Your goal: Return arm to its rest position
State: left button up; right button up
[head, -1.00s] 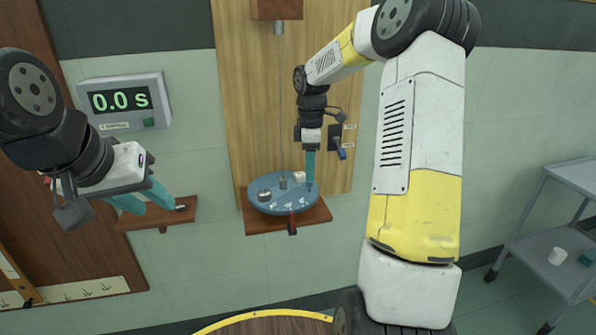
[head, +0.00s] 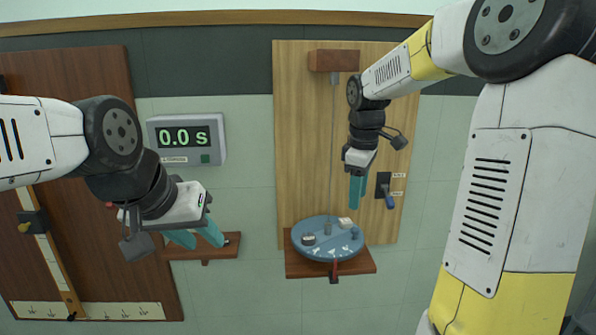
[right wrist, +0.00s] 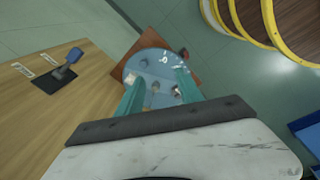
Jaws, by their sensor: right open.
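My right gripper (head: 357,190) hangs in front of the wooden panel in the head view, above the blue round disc (head: 318,249). Its jaws are open with nothing between them; in the right wrist view the two teal fingers (right wrist: 160,92) stand apart in front of the disc (right wrist: 150,62). My left gripper (head: 196,239) is at the left, in front of a small wall shelf (head: 205,252). Its two teal fingers are apart and hold nothing that I can see.
The disc sits by a wooden ledge (head: 358,267) and carries several small weights. A blue-handled switch (head: 388,196) is right of my right gripper. A yellow-rimmed round top (right wrist: 270,25) shows in the right wrist view.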

jog(key=s+a+r+m+t+y, duration=0.1)
jog(key=s+m, duration=0.4)
jog(key=s, duration=0.5)
jog(key=s+a+r+m+t+y, duration=0.1)
jog(key=s+a+r+m+t, duration=0.1)
jog(key=s+m, duration=0.4)
jog(key=s+t, duration=0.1)
jog(key=s, duration=0.4)
jog(key=shift+a+t, duration=0.15)
jog(key=shift+t, duration=0.25)
dwell(1.2)
